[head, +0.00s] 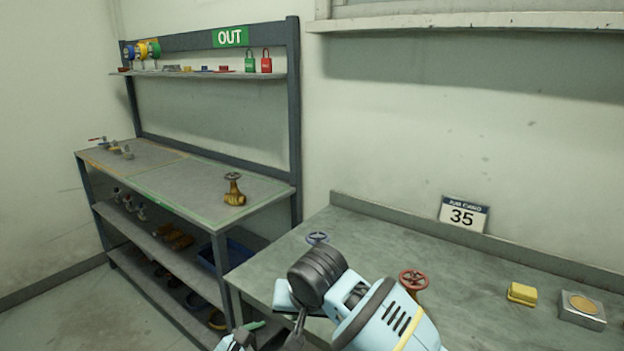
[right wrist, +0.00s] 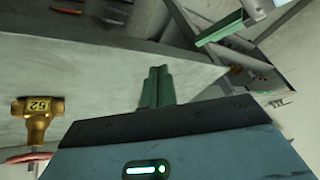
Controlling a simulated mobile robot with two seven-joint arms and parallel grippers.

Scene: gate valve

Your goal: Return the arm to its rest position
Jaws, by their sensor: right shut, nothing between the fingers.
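My right arm reaches in from the bottom of the head view, and its dark wrist covers part of the workbench (head: 450,268). My right gripper (right wrist: 157,84) shows green fingertips shut together, holding nothing, over the bench top in the right wrist view. A second green-edged part and a light blue piece at the head view's bottom edge may be my left gripper; its state is unclear. A brass valve with a red handwheel (head: 413,280) stands on the bench, partly behind my right arm. In the wrist view its brass body (right wrist: 38,117) is marked 52.
A blue handwheel (head: 317,238) shows near the bench's left end. A shelf rack (head: 160,185) at left holds a brass valve (head: 234,192) and padlocks (head: 258,62).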

